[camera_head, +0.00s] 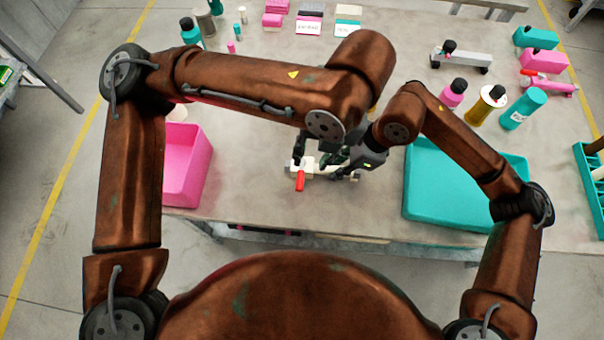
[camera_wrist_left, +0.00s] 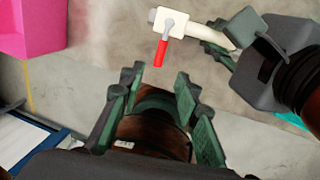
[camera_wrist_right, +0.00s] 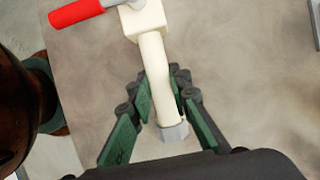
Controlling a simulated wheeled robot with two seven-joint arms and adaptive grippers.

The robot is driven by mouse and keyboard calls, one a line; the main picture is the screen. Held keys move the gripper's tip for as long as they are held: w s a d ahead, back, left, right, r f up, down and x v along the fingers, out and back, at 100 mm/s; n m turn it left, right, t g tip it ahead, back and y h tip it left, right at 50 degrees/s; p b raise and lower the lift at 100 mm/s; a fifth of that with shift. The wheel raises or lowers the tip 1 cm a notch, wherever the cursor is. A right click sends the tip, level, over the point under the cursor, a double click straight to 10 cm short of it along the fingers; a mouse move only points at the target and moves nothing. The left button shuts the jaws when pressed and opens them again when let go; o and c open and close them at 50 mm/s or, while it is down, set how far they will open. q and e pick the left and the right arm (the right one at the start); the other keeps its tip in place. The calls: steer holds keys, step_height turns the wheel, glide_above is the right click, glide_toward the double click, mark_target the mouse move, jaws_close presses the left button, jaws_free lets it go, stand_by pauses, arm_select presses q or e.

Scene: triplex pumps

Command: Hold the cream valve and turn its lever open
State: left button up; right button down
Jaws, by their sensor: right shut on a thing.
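The cream valve (camera_head: 309,170) is near the table's front edge, below both wrists. In the right wrist view its pipe (camera_wrist_right: 157,70) runs from the square body (camera_wrist_right: 146,20) to a grey end (camera_wrist_right: 174,132). The red lever (camera_wrist_right: 77,12) sticks out sideways, roughly across the pipe; in the left wrist view the red lever (camera_wrist_left: 160,52) points towards my left gripper. My right gripper (camera_wrist_right: 164,82) is shut on the cream pipe, one finger on each side. My left gripper (camera_wrist_left: 156,82) is open and empty, its fingers short of the lever and apart from it.
A pink bin (camera_head: 187,160) stands left of the valve and a teal tray (camera_head: 430,205) stands right of it. Bottles, including a yellow one (camera_head: 487,105), and coloured blocks are at the back and right. The table between the bins is mostly clear.

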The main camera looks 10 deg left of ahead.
mark_target(301, 179)
arm_select(q)
steer(key=f, duration=0.3)
steer(key=a+f, duration=0.1)
steer(key=f, duration=0.3)
steer(key=a+f, duration=0.1)
steer(key=f, duration=0.2)
steer(key=shift+a+f, duration=0.1)
steer(key=shift+f, duration=0.25)
steer(key=shift+c, duration=0.5)
jaws_close()
